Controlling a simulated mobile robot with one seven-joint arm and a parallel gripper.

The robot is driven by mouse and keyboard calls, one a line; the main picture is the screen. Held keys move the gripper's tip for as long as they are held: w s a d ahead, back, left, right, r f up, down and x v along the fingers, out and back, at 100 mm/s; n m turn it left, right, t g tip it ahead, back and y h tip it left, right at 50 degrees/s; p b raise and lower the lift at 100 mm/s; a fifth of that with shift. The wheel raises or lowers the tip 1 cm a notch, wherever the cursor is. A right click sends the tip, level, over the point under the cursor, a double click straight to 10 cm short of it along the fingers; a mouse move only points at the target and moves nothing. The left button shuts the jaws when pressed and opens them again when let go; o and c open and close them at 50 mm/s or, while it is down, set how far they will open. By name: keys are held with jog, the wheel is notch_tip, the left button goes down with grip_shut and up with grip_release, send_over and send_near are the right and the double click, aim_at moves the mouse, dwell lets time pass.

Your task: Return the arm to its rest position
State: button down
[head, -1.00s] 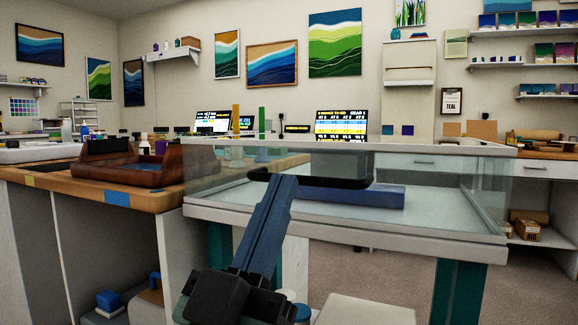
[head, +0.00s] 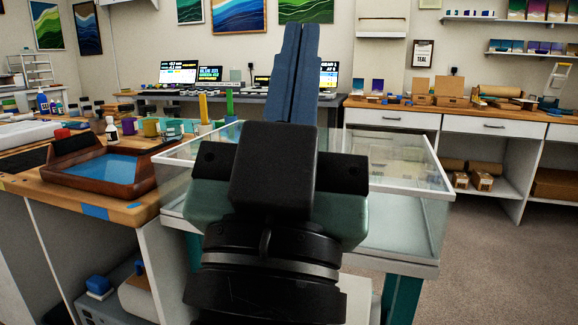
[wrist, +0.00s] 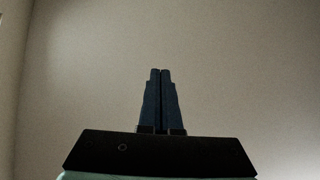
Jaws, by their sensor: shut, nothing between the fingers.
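My gripper (head: 302,30) points up in the middle of the head view, its two long blue fingers together and empty. In the wrist view, the fingers of my gripper (wrist: 160,72) stand closed side by side, with only a bare wall behind them. The black wrist housing fills the lower middle of the head view. It hides much of the glass-walled table behind it.
A glass-walled white table (head: 398,262) stands close in front. A wooden bench (head: 130,214) at left bears a brown tray (head: 66,181) with blue inside. A white-drawered counter (head: 480,142) stands at back right. Open floor (head: 490,270) lies at right.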

notch_tip(320, 180, up, 45)
jog(key=s+n+t+y+p, duration=0.1)
jog(key=y+p, duration=0.3)
jog(key=p, duration=3.6)
jog(key=shift+s+a+n, duration=0.35)
jog(key=shift+s+n, duration=0.3)
jog(key=shift+n, duration=0.25)
